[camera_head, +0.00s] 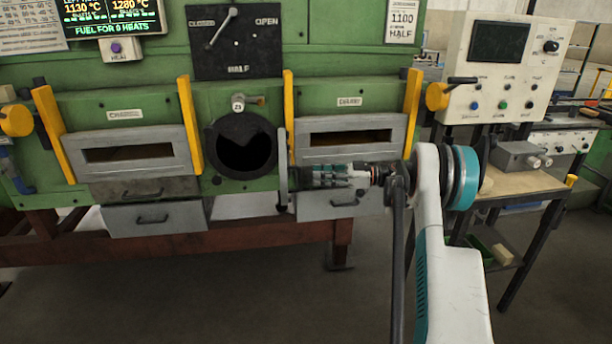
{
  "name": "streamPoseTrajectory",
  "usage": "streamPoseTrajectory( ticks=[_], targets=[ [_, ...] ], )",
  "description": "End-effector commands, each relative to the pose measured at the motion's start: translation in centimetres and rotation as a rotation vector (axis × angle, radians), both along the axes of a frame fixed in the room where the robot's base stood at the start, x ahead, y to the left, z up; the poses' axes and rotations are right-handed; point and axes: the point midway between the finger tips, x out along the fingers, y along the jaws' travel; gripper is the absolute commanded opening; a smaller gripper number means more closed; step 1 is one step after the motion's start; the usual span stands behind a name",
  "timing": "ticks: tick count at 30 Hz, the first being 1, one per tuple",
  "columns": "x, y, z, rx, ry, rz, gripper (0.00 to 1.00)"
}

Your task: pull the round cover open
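The round port (243,146) in the green furnace front shows a black ring around a dark hole. A grey round cover (283,172) stands almost edge-on at the right of the port, swung out from it, so the hole is uncovered. My gripper (296,177) reaches in from the right and its tips are at the cover's right side. Whether the fingers touch or hold a part of the cover is hidden. Their opening is too small to make out.
Two grey slotted doors (130,154) (352,139) with yellow bars flank the port. Grey drawers (157,218) with handles sit below. A lever panel (235,42) is above. A white control box (497,70) and a workbench (522,183) stand at the right. The floor in front is clear.

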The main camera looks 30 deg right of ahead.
Motion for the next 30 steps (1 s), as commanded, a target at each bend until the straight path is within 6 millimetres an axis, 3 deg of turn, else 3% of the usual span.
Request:
streamPoseTrajectory(
  ticks=[3, 9, 26, 30],
  targets=[
    [-0.8, -1.8, -0.1, 0.000, 0.001, -0.002, 0.29],
    [-1.5, -3.1, -0.2, -0.001, 0.002, -0.002, 0.29],
    [-1.6, -3.2, -0.2, -0.002, 0.005, -0.001, 0.29],
    [-1.2, -1.7, 0.9, 0.000, 0.069, 0.007, 0.29]
  ],
)
